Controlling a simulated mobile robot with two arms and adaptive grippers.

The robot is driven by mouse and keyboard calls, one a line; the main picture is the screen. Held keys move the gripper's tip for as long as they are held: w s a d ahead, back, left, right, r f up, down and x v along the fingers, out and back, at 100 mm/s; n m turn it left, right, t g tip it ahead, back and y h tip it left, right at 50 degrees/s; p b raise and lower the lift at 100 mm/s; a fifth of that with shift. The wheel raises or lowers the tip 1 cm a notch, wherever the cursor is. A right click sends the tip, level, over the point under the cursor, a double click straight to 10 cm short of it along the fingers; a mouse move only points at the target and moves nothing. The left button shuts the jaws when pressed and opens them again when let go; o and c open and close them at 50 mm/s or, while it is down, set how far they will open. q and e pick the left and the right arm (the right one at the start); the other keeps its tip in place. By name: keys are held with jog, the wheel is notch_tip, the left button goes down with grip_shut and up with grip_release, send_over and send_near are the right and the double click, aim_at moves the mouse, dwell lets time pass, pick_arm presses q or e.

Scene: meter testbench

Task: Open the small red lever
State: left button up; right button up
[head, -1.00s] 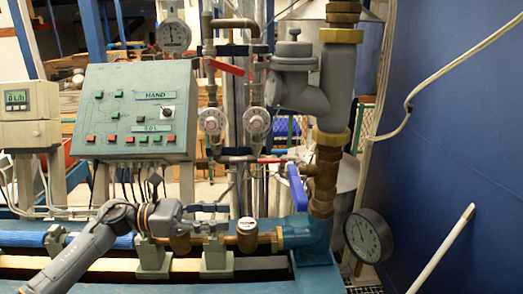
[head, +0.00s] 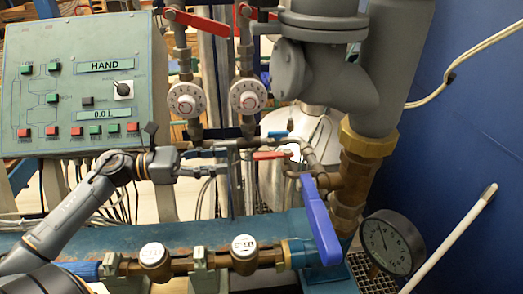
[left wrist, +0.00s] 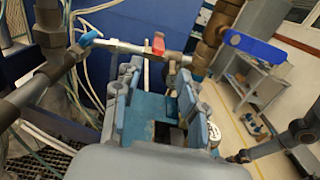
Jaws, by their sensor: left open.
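The small red lever (head: 268,155) sits on a thin pipe right of centre in the head view, below the two white round dials. In the left wrist view the red lever (left wrist: 158,44) stands on the pipe beyond the fingertips, near the middle. My left gripper (head: 222,162) is to the left of the lever, at about its height, with a gap between them. Its two fingers are apart and empty in the left wrist view (left wrist: 162,85). My right gripper is not in view.
A large blue lever (head: 318,218) hangs right of and below the red one. A small blue handle (head: 278,134) is just above it. Two larger red levers (head: 198,20) are higher up. A control panel (head: 85,90) stands at left, a pressure gauge (head: 392,243) at lower right.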

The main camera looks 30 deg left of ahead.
aim_at(262, 154)
pick_arm(q)
jog(key=p+x, duration=0.3)
jog(key=x, duration=0.6)
jog(key=shift+w+d+r+p, duration=0.1)
jog(key=shift+w+d+p, duration=0.05)
jog(key=shift+w+p, duration=0.2)
jog(key=shift+w+d, duration=0.15)
jog(key=shift+d, duration=0.05)
jog(key=shift+w+d, duration=0.15)
jog(key=shift+f, duration=0.2)
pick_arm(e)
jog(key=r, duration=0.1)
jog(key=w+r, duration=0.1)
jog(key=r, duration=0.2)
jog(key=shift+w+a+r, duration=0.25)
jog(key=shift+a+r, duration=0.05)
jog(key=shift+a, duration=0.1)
pick_arm(q)
grip_shut()
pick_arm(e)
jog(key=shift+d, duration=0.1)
